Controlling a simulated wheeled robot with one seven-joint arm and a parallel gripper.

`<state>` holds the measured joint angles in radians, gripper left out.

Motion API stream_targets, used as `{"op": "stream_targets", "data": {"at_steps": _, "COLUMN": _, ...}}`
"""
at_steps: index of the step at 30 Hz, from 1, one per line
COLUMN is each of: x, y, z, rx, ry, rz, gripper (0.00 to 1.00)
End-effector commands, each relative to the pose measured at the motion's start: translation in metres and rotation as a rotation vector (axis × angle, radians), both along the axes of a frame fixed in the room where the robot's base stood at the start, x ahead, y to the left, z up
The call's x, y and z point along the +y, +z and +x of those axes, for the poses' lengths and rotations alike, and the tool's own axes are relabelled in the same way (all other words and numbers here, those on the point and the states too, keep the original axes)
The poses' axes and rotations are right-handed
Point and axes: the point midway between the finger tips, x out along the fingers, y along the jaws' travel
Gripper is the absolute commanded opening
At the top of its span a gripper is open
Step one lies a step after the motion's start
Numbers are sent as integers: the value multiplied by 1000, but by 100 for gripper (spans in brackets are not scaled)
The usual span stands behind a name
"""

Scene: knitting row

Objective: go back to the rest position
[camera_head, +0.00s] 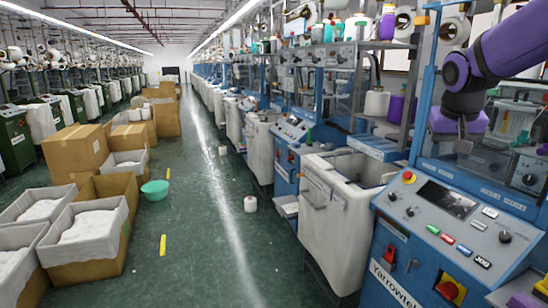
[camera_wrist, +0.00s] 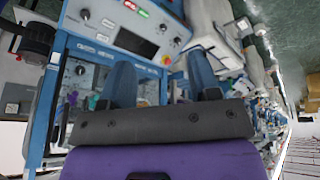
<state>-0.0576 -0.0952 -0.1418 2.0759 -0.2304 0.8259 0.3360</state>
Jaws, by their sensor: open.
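My gripper (camera_head: 463,146) hangs at the upper right of the head view, at the end of my purple arm. It is in front of the blue knitting machine and above its control panel (camera_head: 449,206). In the wrist view, the two blue fingers of my gripper (camera_wrist: 161,78) stand apart with nothing between them. That view is upside down, and the same control panel (camera_wrist: 128,30) shows beyond the fingers, apart from them.
A white bin (camera_head: 335,222) stands left of the near machine. Open boxes of white material (camera_head: 88,238) and a green basin (camera_head: 155,187) line the left side. The aisle floor (camera_head: 205,235) is mostly clear, with a small white container (camera_head: 250,204) on it.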

Motion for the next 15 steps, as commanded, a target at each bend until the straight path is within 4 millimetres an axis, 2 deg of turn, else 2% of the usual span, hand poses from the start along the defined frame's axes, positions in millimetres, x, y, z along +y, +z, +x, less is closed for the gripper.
{"op": "stream_targets", "data": {"at_steps": 1, "x": 5, "y": 6, "z": -18, "rx": -10, "ry": 17, "rz": 10, "gripper": 56}}
{"op": "stream_targets", "data": {"at_steps": 7, "x": 24, "y": 18, "z": -84, "rx": -35, "ry": 96, "rz": 43, "gripper": 56}}
{"op": "stream_targets", "data": {"at_steps": 15, "x": 49, "y": 14, "z": -171, "rx": -72, "ry": 202, "rz": 68, "gripper": 56}}
